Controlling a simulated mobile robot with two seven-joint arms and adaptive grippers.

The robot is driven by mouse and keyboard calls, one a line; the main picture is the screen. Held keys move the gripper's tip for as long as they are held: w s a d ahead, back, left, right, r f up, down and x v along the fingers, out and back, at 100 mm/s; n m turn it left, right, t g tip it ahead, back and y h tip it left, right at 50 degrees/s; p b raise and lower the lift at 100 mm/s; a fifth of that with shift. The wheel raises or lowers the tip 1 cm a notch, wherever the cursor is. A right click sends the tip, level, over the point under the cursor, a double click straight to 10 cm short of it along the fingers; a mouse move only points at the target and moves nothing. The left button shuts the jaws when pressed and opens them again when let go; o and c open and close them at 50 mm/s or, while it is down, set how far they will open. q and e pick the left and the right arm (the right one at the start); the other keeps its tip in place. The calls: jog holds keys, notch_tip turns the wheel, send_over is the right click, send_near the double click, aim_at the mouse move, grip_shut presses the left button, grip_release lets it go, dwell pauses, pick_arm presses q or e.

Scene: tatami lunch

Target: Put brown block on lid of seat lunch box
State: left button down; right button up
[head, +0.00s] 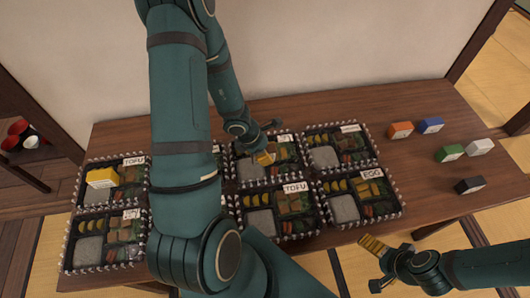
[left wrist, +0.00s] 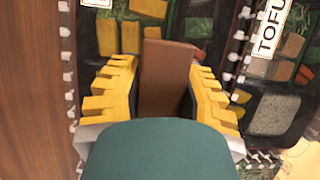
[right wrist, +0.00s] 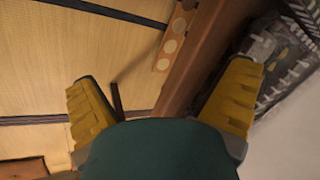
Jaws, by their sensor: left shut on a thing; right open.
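My left gripper (head: 263,158) is over the back-row lunch box (head: 243,172) in the middle of the table. In the left wrist view its yellow fingers (left wrist: 163,92) are shut on a brown block (left wrist: 168,68), held upright above a dark box with a patterned rim. The brown block is hard to make out in the head view. Several lunch boxes have labels, such as EGG (head: 372,173) and TOFU (head: 296,187); I cannot tell which one is the seat box. My right gripper (head: 374,263) is open and empty off the table's front edge.
A yellow block (head: 102,177) lies on the back-left TOFU box. At the table's right are orange (head: 400,130), blue (head: 430,125), green (head: 449,153), white (head: 480,147) and black (head: 470,185) blocks. My left arm hides some boxes. Bare wood lies right of the boxes.

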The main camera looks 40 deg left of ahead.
pick_arm(q)
jog(key=c, duration=0.7)
grip_release()
jog(key=shift+f, duration=0.1)
jog(key=shift+r+p, duration=0.25)
jog(key=shift+p, duration=0.05)
jog(key=p+v, duration=0.7)
jog(key=v, duration=0.5)
jog(key=shift+f, duration=0.1)
